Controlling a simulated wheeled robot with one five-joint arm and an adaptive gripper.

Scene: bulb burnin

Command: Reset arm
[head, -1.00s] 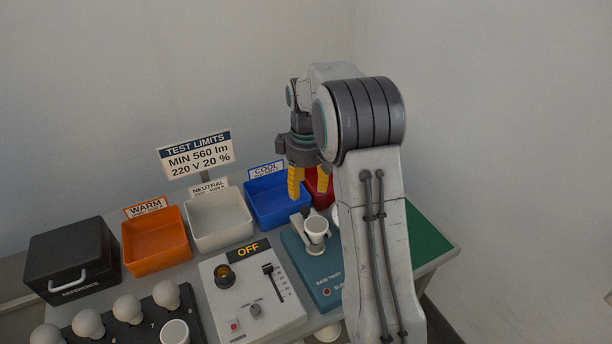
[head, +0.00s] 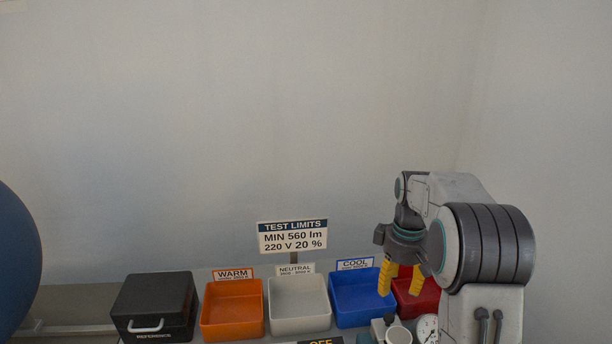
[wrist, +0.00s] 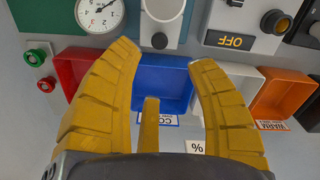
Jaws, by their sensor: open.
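My gripper (head: 403,279) is open and empty, with its yellow fingers pointing down over the bins at the back right of the bench. In the wrist view my gripper (wrist: 165,75) shows spread fingers with the blue COOL bin (wrist: 178,75) between and beyond them. In the head view the blue bin (head: 352,312) lies just left of the fingers, and the red bin (head: 425,302) is partly hidden behind them. My arm is bent over at the right.
An orange WARM bin (head: 232,325), a grey NEUTRAL bin (head: 300,322) and a black REFERENCE box (head: 150,312) stand along the back. A TEST LIMITS sign (head: 292,236) rises behind them.

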